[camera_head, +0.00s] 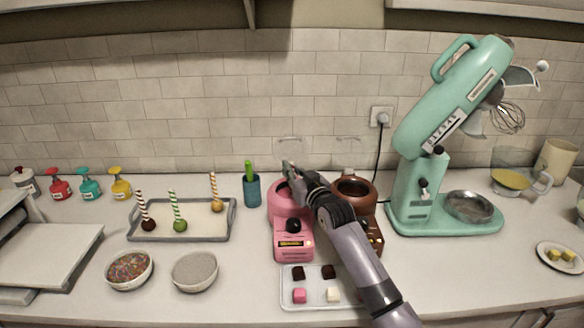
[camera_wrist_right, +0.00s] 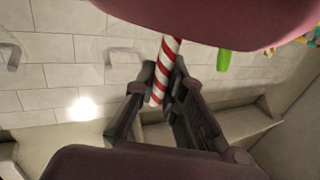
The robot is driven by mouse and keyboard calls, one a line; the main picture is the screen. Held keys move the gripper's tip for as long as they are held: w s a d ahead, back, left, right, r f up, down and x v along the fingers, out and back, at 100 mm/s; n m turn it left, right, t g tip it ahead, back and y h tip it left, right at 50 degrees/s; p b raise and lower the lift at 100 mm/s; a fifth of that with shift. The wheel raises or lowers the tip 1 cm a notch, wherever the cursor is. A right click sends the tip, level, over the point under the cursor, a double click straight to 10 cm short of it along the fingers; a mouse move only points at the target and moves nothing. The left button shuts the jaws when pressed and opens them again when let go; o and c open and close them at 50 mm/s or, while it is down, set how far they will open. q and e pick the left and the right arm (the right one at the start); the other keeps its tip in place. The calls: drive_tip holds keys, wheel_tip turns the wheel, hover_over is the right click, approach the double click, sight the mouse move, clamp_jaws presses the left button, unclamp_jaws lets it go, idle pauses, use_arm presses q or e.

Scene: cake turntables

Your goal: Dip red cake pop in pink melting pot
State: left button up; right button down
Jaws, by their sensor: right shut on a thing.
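The pink melting pot (camera_head: 281,216) stands on the counter in the middle of the head view. My right gripper (camera_head: 288,172) is over its opening. In the right wrist view that gripper (camera_wrist_right: 166,92) is shut on a red-and-white striped stick (camera_wrist_right: 167,68), the stick of the red cake pop. The stick's far end passes behind the pink pot's wall (camera_wrist_right: 215,18). The cake ball is hidden, so I cannot tell whether it touches the pot's contents. My left gripper is not in view.
A brown melting pot (camera_head: 354,187) stands close to the right of the pink one, partly behind my arm. A grey tray (camera_head: 228,233) at left holds other cake pops. A blue cup (camera_head: 252,190) stands left of the pink pot. A mint mixer (camera_head: 410,190) is at right.

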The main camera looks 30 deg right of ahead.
drive_tip(key=shift+f, duration=0.2)
idle(0.5)
drive_tip(key=shift+f, duration=0.5)
drive_tip(key=shift+r, duration=0.15)
idle(0.7)
